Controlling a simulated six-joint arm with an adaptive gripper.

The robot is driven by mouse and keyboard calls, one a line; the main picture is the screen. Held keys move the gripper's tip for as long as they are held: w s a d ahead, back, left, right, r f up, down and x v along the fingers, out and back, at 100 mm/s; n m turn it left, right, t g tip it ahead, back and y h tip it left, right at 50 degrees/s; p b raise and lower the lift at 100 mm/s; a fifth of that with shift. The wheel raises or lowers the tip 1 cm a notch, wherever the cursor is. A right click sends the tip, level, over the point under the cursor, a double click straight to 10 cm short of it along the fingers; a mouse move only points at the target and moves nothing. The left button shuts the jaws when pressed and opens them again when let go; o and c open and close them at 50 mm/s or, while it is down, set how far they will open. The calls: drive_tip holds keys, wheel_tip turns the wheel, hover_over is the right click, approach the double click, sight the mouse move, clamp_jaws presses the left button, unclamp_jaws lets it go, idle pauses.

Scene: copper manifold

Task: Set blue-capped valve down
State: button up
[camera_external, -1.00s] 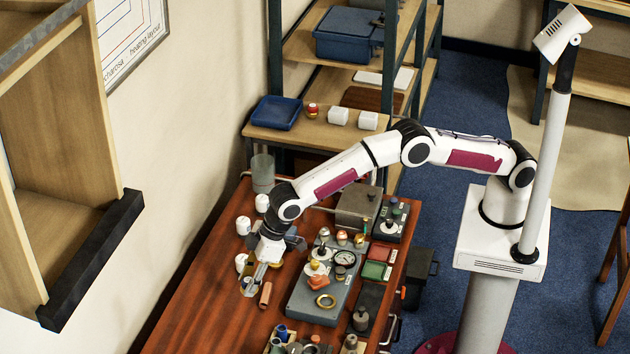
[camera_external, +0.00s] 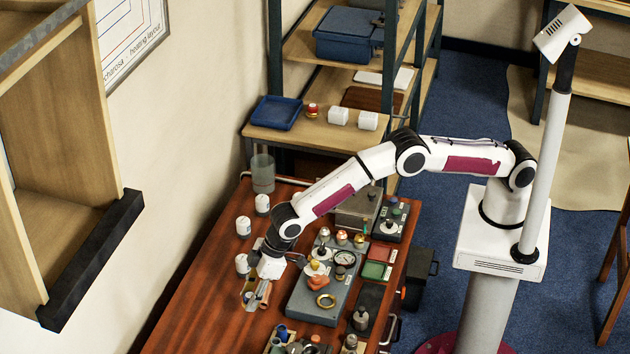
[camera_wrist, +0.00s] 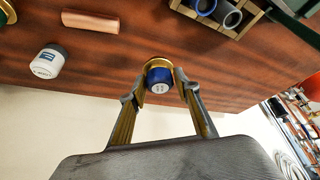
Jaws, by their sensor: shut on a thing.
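The blue-capped valve (camera_wrist: 159,76) shows in the wrist view as a round blue cap on a wider brass body. My gripper (camera_wrist: 163,92) has its two fingers on either side of it, shut on it. In the external view my gripper (camera_external: 254,298) points down low over the left part of the wooden table, where the valve is too small to make out clearly. I cannot tell whether the valve touches the table.
A copper pipe piece (camera_wrist: 90,21) lies nearby; a white jar (camera_wrist: 48,62) also stands close. A grey tray (camera_external: 312,308) with fittings lies to the right. A crate (camera_wrist: 222,12) holds blue and dark pipe ends. Table left of my gripper is bare.

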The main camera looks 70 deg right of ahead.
drive_tip(key=shift+f, duration=1.95)
drive_tip(key=shift+f, duration=1.9)
drive_tip(key=shift+f, duration=0.15)
drive_tip(key=o, duration=1.3)
drive_tip(key=shift+c, duration=0.2)
drive_tip(key=shift+s+d+r, duration=0.1)
drive_tip(key=shift+r, duration=0.45)
drive_tip(key=v, duration=1.1)
drive_tip(key=shift+s+d, duration=0.1)
